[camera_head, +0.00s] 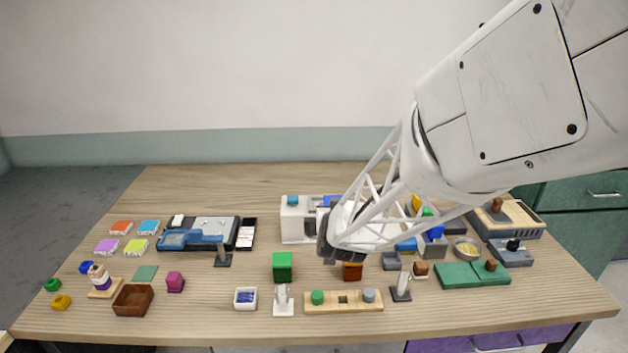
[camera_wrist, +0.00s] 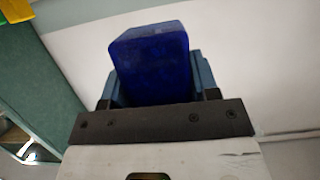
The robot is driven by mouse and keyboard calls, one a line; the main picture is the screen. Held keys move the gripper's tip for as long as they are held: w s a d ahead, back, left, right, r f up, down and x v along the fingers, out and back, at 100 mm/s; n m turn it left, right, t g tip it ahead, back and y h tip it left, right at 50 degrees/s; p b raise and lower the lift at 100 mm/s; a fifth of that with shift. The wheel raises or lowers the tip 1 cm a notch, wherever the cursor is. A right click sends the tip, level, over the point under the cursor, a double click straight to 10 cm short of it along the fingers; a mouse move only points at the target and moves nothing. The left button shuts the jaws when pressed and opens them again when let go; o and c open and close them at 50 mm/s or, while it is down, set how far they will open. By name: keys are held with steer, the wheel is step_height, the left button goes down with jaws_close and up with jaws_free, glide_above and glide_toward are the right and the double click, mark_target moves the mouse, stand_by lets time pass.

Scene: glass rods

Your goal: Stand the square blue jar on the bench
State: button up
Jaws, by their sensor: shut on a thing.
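The square blue jar (camera_head: 333,200) shows only as a small blue patch beside my gripper in the head view, mostly hidden by the arm. In the wrist view the jar (camera_wrist: 152,62) fills the space between the two blue-grey fingers. My gripper (camera_wrist: 156,85) is shut on it. In the head view the gripper (camera_head: 326,232) is over the middle of the wooden bench (camera_head: 230,185), its fingertips largely hidden. I cannot tell the jar's height above the bench or its tilt.
A white block-shaped device (camera_head: 292,228) stands close left of the gripper. A green cube (camera_head: 283,267), a brown cube (camera_head: 352,271) and a wooden strip with pegs (camera_head: 343,301) are in front. Trays and tools crowd the right. The back left of the bench is clear.

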steer(key=w, duration=0.4)
steer(key=w+a, duration=0.1)
steer(key=w, duration=0.4)
steer(key=w+a+f, duration=0.1)
steer(key=w, duration=0.3)
steer(key=shift+w+f, duration=0.1)
steer(key=shift+w, duration=0.2)
steer(key=shift+w+a+f, duration=0.1)
steer(key=shift+w+a, duration=0.05)
steer(key=shift+w, duration=0.6)
steer(key=shift+w+f, duration=0.1)
steer(key=shift+f, duration=1.45)
steer(key=shift+f, duration=0.2)
steer(key=o, duration=1.1)
steer(key=shift+c, duration=0.2)
steer(key=v, duration=0.7)
steer(key=shift+s, duration=0.4)
